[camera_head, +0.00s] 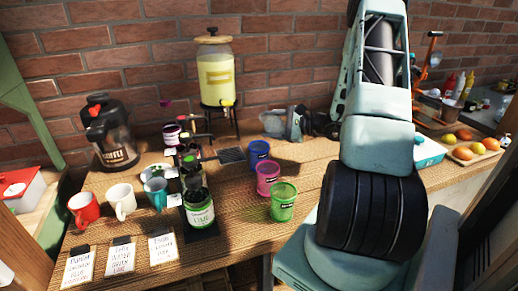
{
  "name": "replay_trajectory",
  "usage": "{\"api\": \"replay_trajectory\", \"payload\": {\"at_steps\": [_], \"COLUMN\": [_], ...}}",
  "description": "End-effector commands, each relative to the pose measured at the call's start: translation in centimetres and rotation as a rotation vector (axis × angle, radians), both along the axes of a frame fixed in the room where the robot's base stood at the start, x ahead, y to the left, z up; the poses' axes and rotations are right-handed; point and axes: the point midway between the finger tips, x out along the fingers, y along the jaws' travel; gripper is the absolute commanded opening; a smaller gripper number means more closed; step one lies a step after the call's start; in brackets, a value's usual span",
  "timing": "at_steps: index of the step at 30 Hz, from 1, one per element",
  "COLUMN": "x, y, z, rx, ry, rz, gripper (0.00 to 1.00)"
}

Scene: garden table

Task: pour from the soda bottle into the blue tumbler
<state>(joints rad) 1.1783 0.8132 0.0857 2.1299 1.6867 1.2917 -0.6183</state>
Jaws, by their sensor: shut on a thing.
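The blue tumbler (259,158) stands upright on the wooden table, at the back of a row of three tumblers. My arm reaches over the table from the right, and its grey wrist is behind the tumblers. My gripper (203,148) points left, with its dark fingers at the back of a row of bottles. It is shut on a dark bottle with a pale label (171,134), which seems to be the soda bottle. That bottle is small in view and partly hidden by the fingers and nearer bottles. I cannot tell whether it touches the table.
A pink tumbler (268,180) and a green tumbler (283,204) stand in front of the blue one. A green-labelled bottle (200,214) leads the bottle row. Mugs (121,202), a coffee pot (112,138) and a drink dispenser (216,75) stand around. Cards lie along the front edge.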

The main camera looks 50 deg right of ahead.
Motion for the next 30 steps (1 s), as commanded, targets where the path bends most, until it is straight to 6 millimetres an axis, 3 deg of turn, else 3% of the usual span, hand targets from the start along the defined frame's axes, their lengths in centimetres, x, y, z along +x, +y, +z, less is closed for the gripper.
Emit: {"api": "replay_trajectory", "payload": {"at_steps": [1, 5, 9, 30], "x": [0.0, 0.0, 0.1, 0.1], "y": [-0.2, -0.5, -0.7, -0.8], "z": [-2.0, -4.0, -2.5, -1.3], "rx": [-0.029, -0.114, -0.207, -0.465], "ry": [-0.001, -0.011, -0.023, -0.048], "rz": [0.0, -0.001, 0.001, -0.001], "gripper": [0.15, 0.15, 0.15, 0.15]}}
